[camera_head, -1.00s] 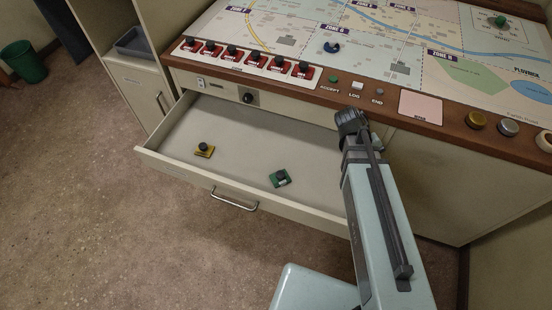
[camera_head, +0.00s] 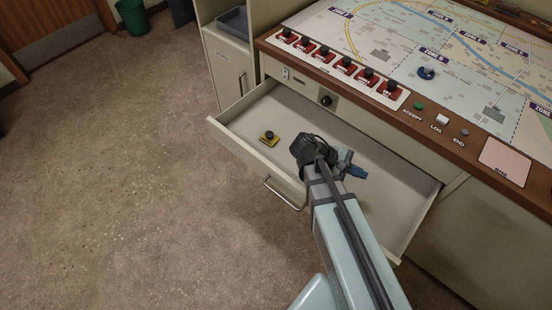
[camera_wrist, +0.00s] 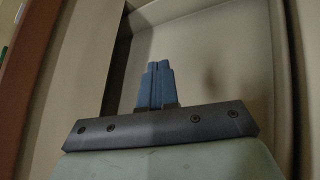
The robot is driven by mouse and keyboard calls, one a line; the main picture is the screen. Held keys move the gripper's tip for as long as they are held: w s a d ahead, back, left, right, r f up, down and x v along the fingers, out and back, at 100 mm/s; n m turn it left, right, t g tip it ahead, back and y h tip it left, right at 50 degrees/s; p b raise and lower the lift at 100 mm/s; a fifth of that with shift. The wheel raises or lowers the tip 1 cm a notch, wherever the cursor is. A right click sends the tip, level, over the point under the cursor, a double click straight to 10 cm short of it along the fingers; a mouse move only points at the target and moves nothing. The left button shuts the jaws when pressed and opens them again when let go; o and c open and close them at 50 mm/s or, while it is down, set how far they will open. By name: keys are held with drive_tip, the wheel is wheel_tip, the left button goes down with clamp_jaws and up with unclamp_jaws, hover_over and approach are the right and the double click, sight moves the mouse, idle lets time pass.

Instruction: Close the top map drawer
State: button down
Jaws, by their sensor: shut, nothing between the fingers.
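The top map drawer (camera_head: 227,129) is pulled well out from the console, below the brown edge of the map top. Its bar handle (camera_head: 283,194) is on the front panel. A yellow piece with a black knob (camera_head: 268,138) lies inside it. My gripper (camera_head: 358,173) is over the right part of the drawer, with its blue fingers together and empty. In the wrist view the blue fingers (camera_wrist: 155,84) are shut in front of the pale drawer floor. I cannot tell the height of the fingertips above that floor. My arm hides the middle of the drawer.
Red zone switches (camera_head: 345,66) line the console edge above the drawer. The accept button (camera_head: 419,106) and other buttons sit to their right. A cabinet (camera_head: 228,70) stands at the left with a grey tray. Bare floor (camera_head: 120,170) lies left of the drawer.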

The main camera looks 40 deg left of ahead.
drive_tip(key=s+a+r+n+t+y, duration=0.2)
drive_tip(key=s+a+n+t+y, duration=0.3)
drive_tip(key=s+a+n+t, duration=1.2)
drive_tip(key=g+y, duration=0.5)
drive_tip(key=y, duration=0.1)
approach(253, 156)
drive_tip(key=shift+n, duration=0.4)
drive_tip(key=w, duration=0.6)
drive_tip(key=shift+w+r, duration=0.3)
drive_tip(key=shift+w, duration=0.1)
drive_tip(key=w, duration=2.9)
